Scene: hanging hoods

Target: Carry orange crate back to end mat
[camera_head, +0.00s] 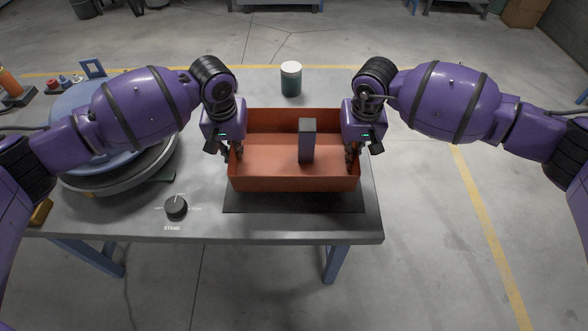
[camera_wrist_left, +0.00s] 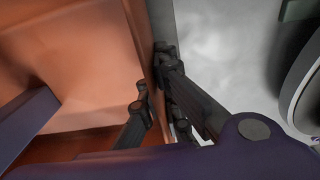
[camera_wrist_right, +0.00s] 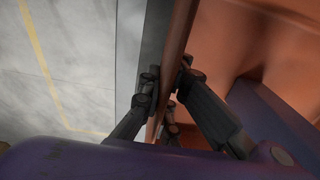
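The orange crate (camera_head: 265,184) is at the right end of the table, level, over the dark mat (camera_head: 290,203). A strip of mat shows in front of it; whether the crate touches the mat, I cannot tell. A grey block (camera_head: 307,142) stands upright inside the crate. My left gripper (camera_head: 232,152) is at the crate's left wall, and the left wrist view shows its fingers (camera_wrist_left: 152,82) on either side of that wall. My right gripper (camera_head: 352,155) is at the right wall, its fingers (camera_wrist_right: 167,84) pressed on both sides of it.
A green jar with a white lid (camera_head: 291,79) stands behind the crate. A round blue-topped turntable (camera_head: 95,130) fills the table's left side. A black knob (camera_head: 176,207) sits near the front edge. The table's right edge is close beside the crate.

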